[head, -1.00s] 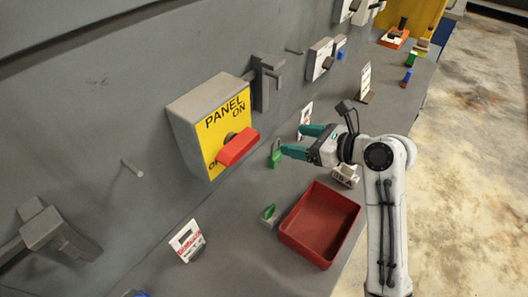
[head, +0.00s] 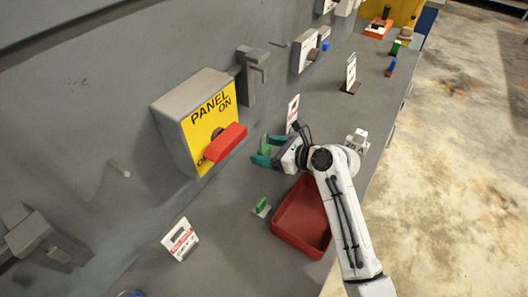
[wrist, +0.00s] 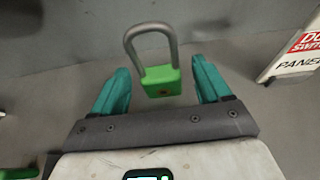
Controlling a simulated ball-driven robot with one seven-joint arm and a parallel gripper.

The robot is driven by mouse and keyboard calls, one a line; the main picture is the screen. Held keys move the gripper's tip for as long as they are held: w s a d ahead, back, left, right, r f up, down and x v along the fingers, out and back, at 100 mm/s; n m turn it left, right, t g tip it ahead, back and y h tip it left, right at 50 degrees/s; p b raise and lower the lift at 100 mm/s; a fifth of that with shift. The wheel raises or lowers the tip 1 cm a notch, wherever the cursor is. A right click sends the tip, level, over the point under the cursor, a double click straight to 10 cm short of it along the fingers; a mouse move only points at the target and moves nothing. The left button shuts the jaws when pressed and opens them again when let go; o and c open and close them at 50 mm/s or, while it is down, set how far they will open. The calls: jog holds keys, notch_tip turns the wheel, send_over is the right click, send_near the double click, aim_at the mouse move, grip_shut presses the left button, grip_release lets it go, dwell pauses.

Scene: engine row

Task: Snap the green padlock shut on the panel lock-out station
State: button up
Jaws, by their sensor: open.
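The green padlock (wrist: 161,82) with a grey shackle stands between my gripper's two teal fingers in the wrist view, with gaps on both sides. I cannot tell whether its shackle is latched. In the head view the padlock (head: 267,150) is partly hidden by the fingers. My gripper (head: 267,151) is open around it, below and right of the panel station. The panel station (head: 197,127) is a grey box with a yellow face marked PANEL ON. Its red handle (head: 226,143) sticks out across the lower part of the face.
A red tray (head: 302,218) lies below my gripper. A small green item (head: 261,205) sits left of the tray. A white and red sign (head: 180,240) stands at lower left; another (head: 292,113) stands behind my gripper. A grey bracket (head: 252,75) is beside the panel box.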

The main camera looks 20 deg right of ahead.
jog(key=shift+x, duration=0.8)
jog(key=shift+c, duration=0.2)
jog(key=c, duration=1.2)
jog(key=shift+r, duration=0.15)
